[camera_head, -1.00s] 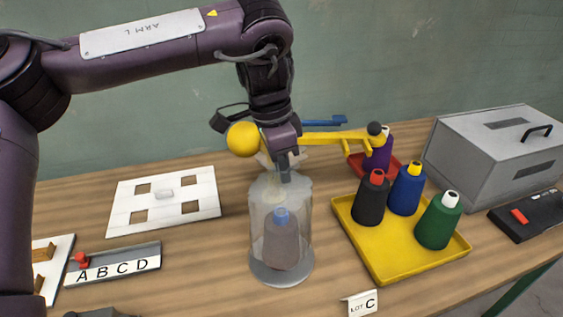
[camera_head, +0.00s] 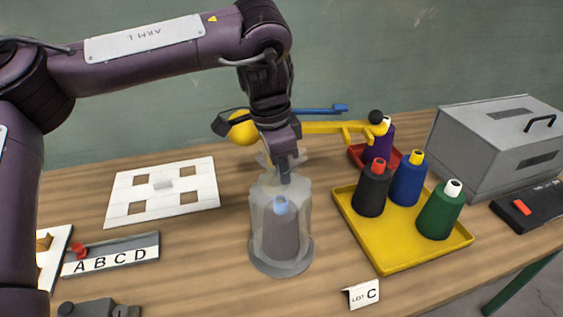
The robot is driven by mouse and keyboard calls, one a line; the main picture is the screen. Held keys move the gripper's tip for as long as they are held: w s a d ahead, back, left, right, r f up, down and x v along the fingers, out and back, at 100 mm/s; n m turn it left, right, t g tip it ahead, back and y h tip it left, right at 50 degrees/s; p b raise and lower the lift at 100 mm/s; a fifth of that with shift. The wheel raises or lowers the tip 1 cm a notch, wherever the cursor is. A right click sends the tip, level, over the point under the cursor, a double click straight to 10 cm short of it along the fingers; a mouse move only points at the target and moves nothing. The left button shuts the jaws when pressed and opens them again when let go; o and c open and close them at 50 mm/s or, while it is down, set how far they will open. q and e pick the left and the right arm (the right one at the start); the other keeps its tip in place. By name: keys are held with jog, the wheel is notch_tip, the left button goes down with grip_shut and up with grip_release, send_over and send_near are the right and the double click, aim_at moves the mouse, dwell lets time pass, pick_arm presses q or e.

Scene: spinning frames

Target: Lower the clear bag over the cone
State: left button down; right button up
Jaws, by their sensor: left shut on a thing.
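My left gripper (camera_head: 285,172) is shut on the gathered top of the clear bag (camera_head: 262,215). The bag hangs upright below it, around a dark grey cone (camera_head: 281,236) with a light blue tip. The cone stands on a round grey disc (camera_head: 282,267) and shows through the film. The bag's lower edge is close to the disc; I cannot tell whether it touches. My right gripper is out of view.
A yellow tray (camera_head: 389,257) with black, blue and green cones stands to the right. A purple cone (camera_head: 377,140) is behind it. A yellow bar (camera_head: 335,128) with a dark knob extends right behind my gripper. A "LOT C" card (camera_head: 361,294) stands in front.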

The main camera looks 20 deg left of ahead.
pick_arm(q)
jog(key=shift+f, duration=0.5)
jog(key=shift+f, duration=0.15)
jog(key=c, duration=0.6)
grip_release()
notch_tip(320, 180, up, 8)
jog(key=p, duration=0.9)
jog(key=shift+p, duration=0.3)
